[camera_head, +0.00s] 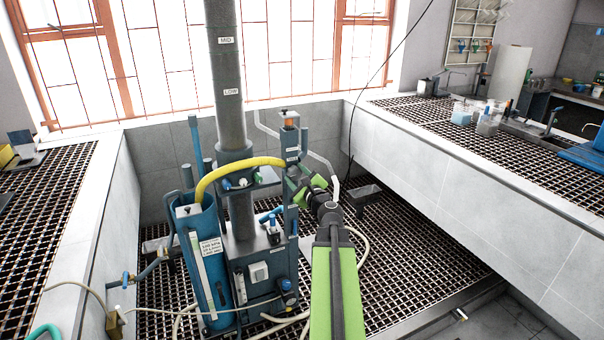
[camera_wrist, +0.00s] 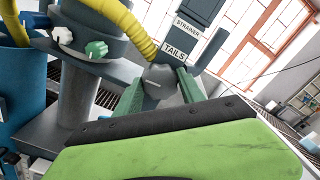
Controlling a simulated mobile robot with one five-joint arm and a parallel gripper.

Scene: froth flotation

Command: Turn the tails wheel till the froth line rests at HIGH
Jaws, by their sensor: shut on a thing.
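The tails wheel (camera_wrist: 160,79) is a grey, rounded knob just below the TAILS label (camera_wrist: 175,53) in the wrist view. My gripper (camera_wrist: 160,88) has one green finger on each side of it and is shut on it. In the head view my gripper (camera_head: 300,187) reaches the right side of the flotation rig, and the wheel is hidden there. The tall grey column (camera_head: 226,75) carries a MID label (camera_head: 226,40) and a LOW label (camera_head: 231,91). The column top is cut off, and neither a HIGH mark nor the froth line shows.
A yellow hose (camera_head: 235,162) arches from a blue cylinder (camera_head: 207,255) to the rig. White and green knobs (camera_wrist: 96,49) sit left of my gripper. A cream hose (camera_head: 358,240) lies by my arm. Grating floor (camera_head: 400,270) is open to the right, below a tiled ledge (camera_head: 440,170).

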